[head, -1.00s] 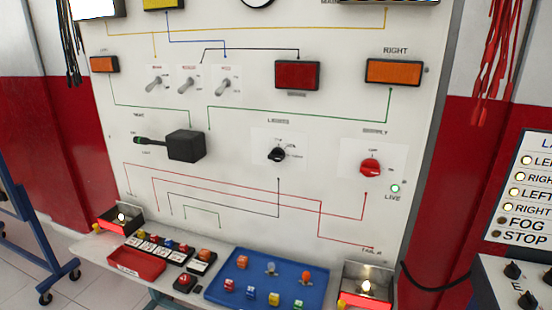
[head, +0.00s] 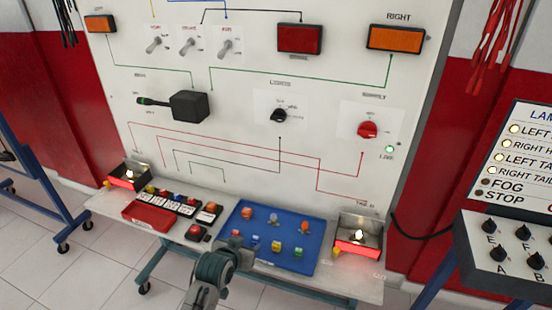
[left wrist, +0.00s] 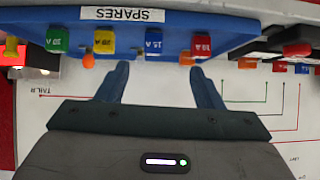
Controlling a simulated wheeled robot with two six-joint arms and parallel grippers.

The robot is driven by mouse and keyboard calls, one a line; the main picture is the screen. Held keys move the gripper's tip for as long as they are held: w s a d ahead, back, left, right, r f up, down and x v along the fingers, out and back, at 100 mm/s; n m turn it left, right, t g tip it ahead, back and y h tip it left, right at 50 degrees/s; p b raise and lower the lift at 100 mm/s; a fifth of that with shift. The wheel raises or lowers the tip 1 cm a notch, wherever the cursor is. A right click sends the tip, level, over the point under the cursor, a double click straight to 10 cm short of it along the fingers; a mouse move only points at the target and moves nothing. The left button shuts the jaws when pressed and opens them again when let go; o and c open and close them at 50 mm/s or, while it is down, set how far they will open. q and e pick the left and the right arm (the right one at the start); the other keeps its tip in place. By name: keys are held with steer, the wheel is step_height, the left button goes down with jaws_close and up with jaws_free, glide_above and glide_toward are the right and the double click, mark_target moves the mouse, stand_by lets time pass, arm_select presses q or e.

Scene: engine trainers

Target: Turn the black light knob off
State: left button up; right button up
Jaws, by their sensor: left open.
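The black light knob (head: 278,116) sits on a white plate under the word LIGHTS, in the middle of the upright white panel. Its exact pointer setting is too small to read. My left gripper (head: 236,246) is low in the head view, over the front of the bench and well below the knob. The left wrist view shows its two fingers (left wrist: 160,80) apart with nothing between them. The knob is not seen in that view. My right gripper is in neither view.
A blue spares tray (head: 232,222), a red tray (head: 148,218) and two lit lamp boxes (head: 128,177) (head: 358,236) stand on the bench. A red supply knob (head: 367,130) and a black stalk switch (head: 188,106) flank the light knob. A lamp board stands at right.

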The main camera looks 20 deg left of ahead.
arm_select(q)
steer(key=w+d+r+t, duration=0.1)
steer(key=w+r+t, duration=0.15)
steer(key=r, duration=0.45)
steer(key=w+r+t, duration=0.1)
steer(key=w+r, duration=0.3)
steer(key=r, duration=0.3)
steer(key=t+p, duration=0.2)
steer(key=t, duration=0.2)
glide_toward(276, 118)
steer(key=shift+h, duration=0.3)
steer(key=w+p, duration=0.1)
steer(key=w, duration=0.2)
steer(key=w+p, duration=0.1)
steer(key=w, duration=0.3)
steer(key=shift+w+r, duration=0.25)
steer(key=shift+w+f+p, duration=0.15)
steer(key=shift+w+p, duration=0.15)
steer(key=shift+w, duration=0.3)
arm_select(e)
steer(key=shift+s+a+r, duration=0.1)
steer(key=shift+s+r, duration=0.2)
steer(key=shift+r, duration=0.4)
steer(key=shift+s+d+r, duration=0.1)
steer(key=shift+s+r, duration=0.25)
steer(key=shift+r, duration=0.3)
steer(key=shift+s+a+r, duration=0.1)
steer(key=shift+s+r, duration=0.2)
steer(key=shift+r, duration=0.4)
